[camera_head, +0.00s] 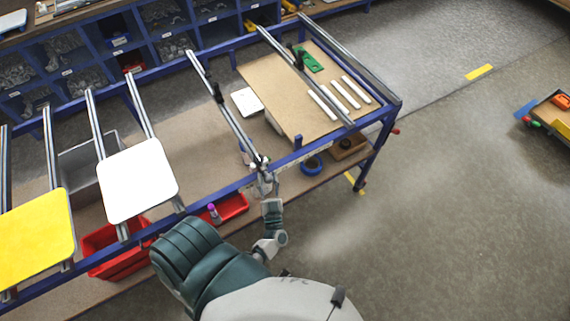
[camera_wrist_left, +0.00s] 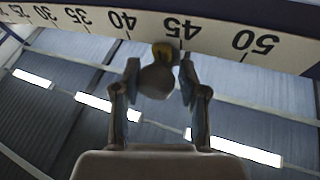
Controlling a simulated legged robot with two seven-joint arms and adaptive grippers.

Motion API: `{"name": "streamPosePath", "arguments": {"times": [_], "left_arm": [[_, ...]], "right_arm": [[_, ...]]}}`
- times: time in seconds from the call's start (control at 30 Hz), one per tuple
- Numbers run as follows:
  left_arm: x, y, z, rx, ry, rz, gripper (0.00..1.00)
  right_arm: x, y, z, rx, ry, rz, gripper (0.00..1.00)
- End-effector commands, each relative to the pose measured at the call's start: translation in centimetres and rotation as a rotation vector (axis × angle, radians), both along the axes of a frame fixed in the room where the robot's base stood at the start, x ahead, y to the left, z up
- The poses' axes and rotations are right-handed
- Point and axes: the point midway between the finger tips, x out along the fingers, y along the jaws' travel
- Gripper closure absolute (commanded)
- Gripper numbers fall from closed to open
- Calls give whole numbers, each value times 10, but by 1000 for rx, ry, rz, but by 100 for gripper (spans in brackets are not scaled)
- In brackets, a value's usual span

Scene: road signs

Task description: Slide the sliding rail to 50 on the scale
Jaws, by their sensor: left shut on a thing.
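The sliding rail (camera_head: 226,112) is a grey metal bar running across the blue-framed table, with its near end at the front edge. My left gripper (camera_head: 265,184) is at this near end. The scale (camera_wrist_left: 85,20) is a pale strip with upside-down black numbers. The yellow part shows between 40 and 45, closer to 45; 50 is farther right. My right gripper is not in view.
A brown board (camera_head: 285,85) with white strips lies right of the rail. A white sign plate (camera_head: 138,180) and a yellow one (camera_head: 36,238) rest on rails at left. Red bins (camera_head: 118,262) stand below the front edge.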

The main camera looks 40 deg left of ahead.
Motion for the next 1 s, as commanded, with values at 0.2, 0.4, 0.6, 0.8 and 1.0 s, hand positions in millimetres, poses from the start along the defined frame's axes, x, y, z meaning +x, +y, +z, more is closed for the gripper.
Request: {"name": "streamPosePath", "arguments": {"times": [0.2, 0.4, 0.6, 0.8, 1.0], "left_arm": [[-40, 16, 0, -2, 4, 0, 100], [-55, 22, -1, -3, 0, -1, 100], [-58, 23, -2, -1, 0, -1, 100], [-57, 23, -2, -2, 1, -1, 56], [-57, 24, -1, -1, 0, 0, 39]], "right_arm": [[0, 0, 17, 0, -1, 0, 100], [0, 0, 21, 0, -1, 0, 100], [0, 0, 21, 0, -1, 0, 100], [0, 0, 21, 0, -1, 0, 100], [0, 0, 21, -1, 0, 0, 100]]}}
